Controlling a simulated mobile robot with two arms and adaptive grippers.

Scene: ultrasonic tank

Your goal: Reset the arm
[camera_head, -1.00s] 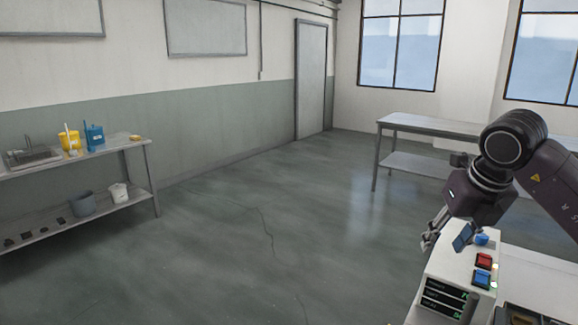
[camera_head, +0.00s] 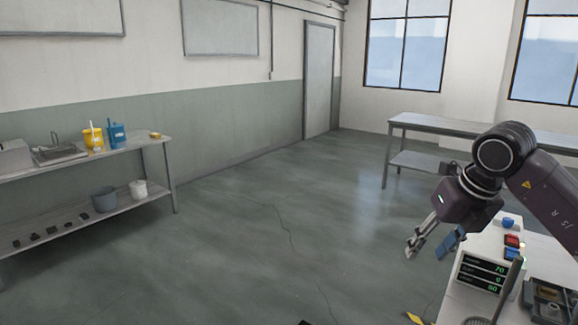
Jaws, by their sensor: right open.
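My right gripper (camera_head: 430,246) is at the right of the picture, at the end of my dark right arm. Its fingers point down and left, spread apart with nothing seen between them. It is just left of a white machine with a control panel (camera_head: 482,273), partly in front of it. My left gripper is not in view.
A dark tray (camera_head: 530,290) with small parts lies at the lower right, beside a grey handle (camera_head: 508,290). A side table (camera_head: 165,140) with a yellow and a blue container stands left. A bench (camera_head: 430,122) stands behind my arm.

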